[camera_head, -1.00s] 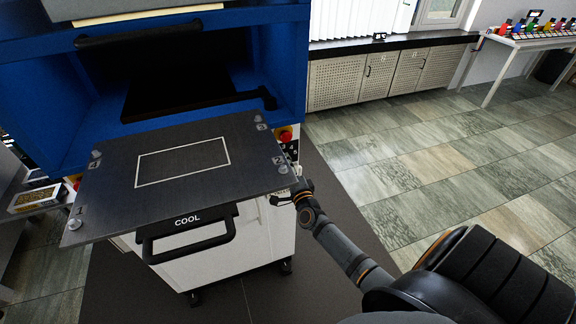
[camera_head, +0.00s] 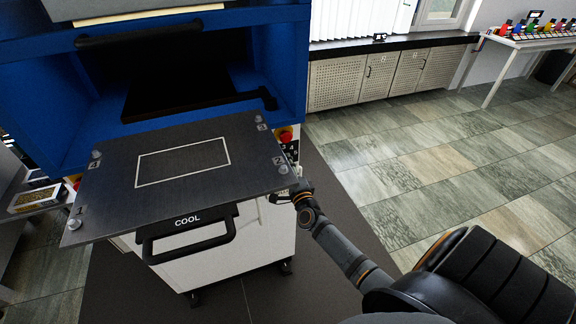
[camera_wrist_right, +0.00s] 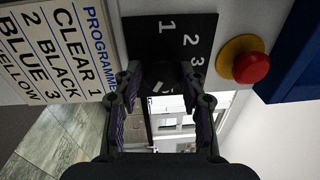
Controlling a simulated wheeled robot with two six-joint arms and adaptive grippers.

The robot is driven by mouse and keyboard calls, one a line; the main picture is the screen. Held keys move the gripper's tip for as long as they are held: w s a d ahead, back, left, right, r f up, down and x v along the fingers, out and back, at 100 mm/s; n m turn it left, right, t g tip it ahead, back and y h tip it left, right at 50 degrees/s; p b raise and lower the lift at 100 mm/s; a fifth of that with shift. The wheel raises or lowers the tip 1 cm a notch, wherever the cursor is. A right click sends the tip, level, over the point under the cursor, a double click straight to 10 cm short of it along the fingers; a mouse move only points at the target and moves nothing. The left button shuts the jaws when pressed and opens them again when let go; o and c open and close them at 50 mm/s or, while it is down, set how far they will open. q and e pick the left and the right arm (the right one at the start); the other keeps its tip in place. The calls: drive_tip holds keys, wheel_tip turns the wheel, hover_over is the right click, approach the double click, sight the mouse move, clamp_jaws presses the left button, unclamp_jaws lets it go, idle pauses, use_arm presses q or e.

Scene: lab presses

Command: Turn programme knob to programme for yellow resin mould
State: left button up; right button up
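The programme knob (camera_wrist_right: 158,87) is black with a short slanted white mark, in the right wrist view. It sits on a black plate (camera_wrist_right: 140,35) with white numerals 1, 2 and 3; the lower part of the plate is hidden. The PROGRAMME label (camera_wrist_right: 50,50) lists CLEAR 1, BLACK 2, BLUE 3 and YELLOW, whose number is cut off. In the head view the knob is hidden by the platen and my right arm. My left gripper is not in view.
A red emergency button (camera_wrist_right: 251,68) on a yellow ring sits close beside the plate. The dark platen (camera_head: 180,190) juts out over the COOL handle (camera_head: 188,240). A blue press frame (camera_head: 290,60) stands behind. Colourful bottles (camera_head: 520,27) stand on a far table.

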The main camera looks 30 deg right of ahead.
drive_tip(key=shift+o, duration=1.3)
drive_tip(key=shift+s, duration=0.1)
drive_tip(key=v, duration=1.1)
drive_tip(key=shift+s, duration=0.45)
drive_tip(key=shift+a, duration=0.15)
